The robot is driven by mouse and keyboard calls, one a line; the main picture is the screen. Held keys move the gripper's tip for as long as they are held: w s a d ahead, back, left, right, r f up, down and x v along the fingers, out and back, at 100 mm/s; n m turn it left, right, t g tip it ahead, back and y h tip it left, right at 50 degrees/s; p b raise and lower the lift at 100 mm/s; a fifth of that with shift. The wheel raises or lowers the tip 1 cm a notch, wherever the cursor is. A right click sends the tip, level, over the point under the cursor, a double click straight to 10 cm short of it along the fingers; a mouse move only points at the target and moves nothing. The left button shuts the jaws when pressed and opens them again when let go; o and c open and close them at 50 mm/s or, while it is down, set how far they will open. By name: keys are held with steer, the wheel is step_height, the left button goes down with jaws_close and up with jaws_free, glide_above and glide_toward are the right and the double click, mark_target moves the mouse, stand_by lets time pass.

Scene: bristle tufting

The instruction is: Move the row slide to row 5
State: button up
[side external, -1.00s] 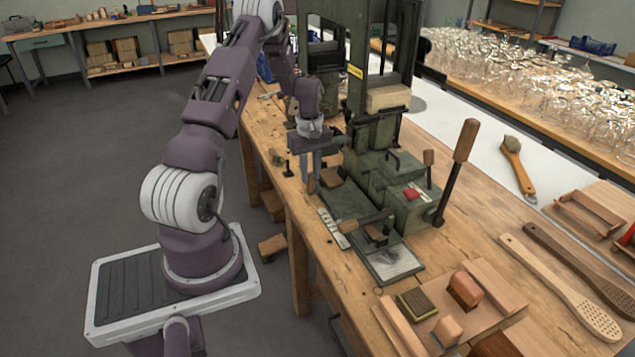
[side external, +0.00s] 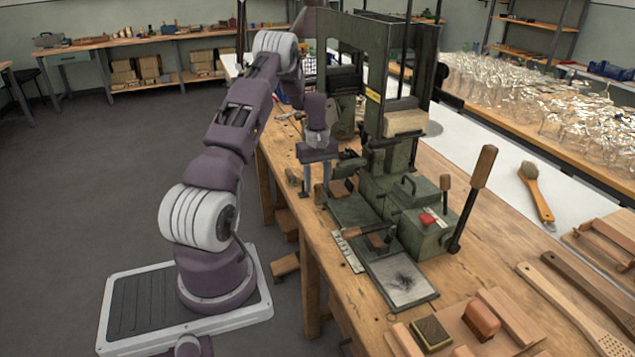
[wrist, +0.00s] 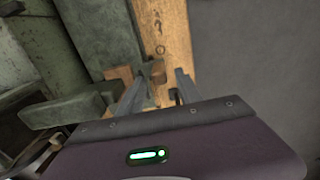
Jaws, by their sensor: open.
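My gripper (side external: 316,184) is open at the near left side of the green tufting machine (side external: 385,185), its fingers pointing down and apart. A small upright wooden grip (side external: 319,194) stands at or just below the fingertips. In the wrist view a wooden piece (wrist: 158,82) shows between the two fingers (wrist: 157,88); I cannot tell whether either finger touches it. A pale marked scale strip (side external: 347,250) lies along the machine's bed edge. Its row numbers are too small to read, so the slide's row cannot be told.
A wooden block (side external: 341,188) sits close right of the fingers. A lever with a wooden handle (side external: 482,168) and a red button (side external: 428,219) are on the machine's right. The bench's left edge is close to my gripper.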

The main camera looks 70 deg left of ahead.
steer(key=shift+r, duration=0.1)
step_height(320, 180, up, 7)
steer(key=shift+f, duration=0.1)
stand_by(0.4)
steer(key=s+d+r+m+t+y, duration=0.15)
steer(key=d+r+m, duration=0.35)
steer(key=d+r, duration=0.75)
steer(key=s+d+r+m+t, duration=0.2)
steer(key=d+r+m, duration=0.45)
steer(key=d, duration=1.05)
steer(key=s+d+r+m+t+h, duration=0.1)
steer(key=s+d+m, duration=0.5)
steer(key=s+d, duration=0.6)
steer(key=shift+s+r+t, duration=0.5)
steer(key=shift+t, duration=0.05)
